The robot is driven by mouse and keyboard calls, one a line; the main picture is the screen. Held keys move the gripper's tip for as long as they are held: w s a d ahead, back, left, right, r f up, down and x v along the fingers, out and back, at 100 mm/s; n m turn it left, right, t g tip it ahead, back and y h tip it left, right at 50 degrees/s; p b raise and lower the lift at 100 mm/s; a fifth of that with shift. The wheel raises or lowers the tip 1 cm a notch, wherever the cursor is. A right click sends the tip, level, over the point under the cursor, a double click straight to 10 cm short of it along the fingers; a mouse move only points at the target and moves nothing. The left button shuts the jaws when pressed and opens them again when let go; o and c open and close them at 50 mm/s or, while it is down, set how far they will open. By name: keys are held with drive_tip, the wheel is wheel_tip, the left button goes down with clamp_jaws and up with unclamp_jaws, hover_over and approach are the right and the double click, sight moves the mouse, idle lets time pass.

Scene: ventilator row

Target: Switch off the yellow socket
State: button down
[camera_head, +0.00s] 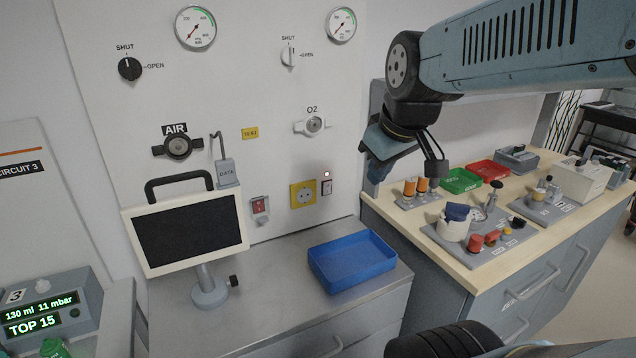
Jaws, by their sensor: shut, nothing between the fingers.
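The yellow socket (303,194) is a square plate with a round outlet, low on the white wall panel, behind the steel counter. Close to its right is a small switch (326,187) with a red lamp (327,173) lit above it. Which way the switch is set is too small to tell. My gripper (436,172) is to the right of the socket, apart from it, in front of the wooden-topped bench. It is shut and empty; its fingertips are dark and partly hard to make out.
A grey plate with a red switch (260,208) is left of the socket. A monitor (190,232) stands on the counter at left, and a blue tray (352,262) lies below the socket. The right bench (460,272) holds several parts and trays. The counter between monitor and tray is clear.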

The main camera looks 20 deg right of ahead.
sight(327, 188)
drive_tip(key=w+d+f+n, duration=0.1)
drive_tip(key=w+f+n, duration=0.3)
drive_tip(key=w+n, duration=0.4)
drive_tip(key=w+d+f+n+y, duration=0.1)
drive_tip(key=w+f+n, duration=0.3)
drive_tip(key=w+n, duration=0.4)
drive_tip(key=shift+w+f, duration=0.2)
drive_tip(key=shift+w, duration=0.95)
drive_tip(key=shift+d, duration=0.1)
drive_tip(key=w+a+f, duration=0.1)
drive_tip(key=w+f, duration=0.7)
drive_tip(key=shift+a+f, duration=0.25)
drive_tip(key=shift+a, duration=0.05)
drive_tip(key=shift+g, duration=0.3)
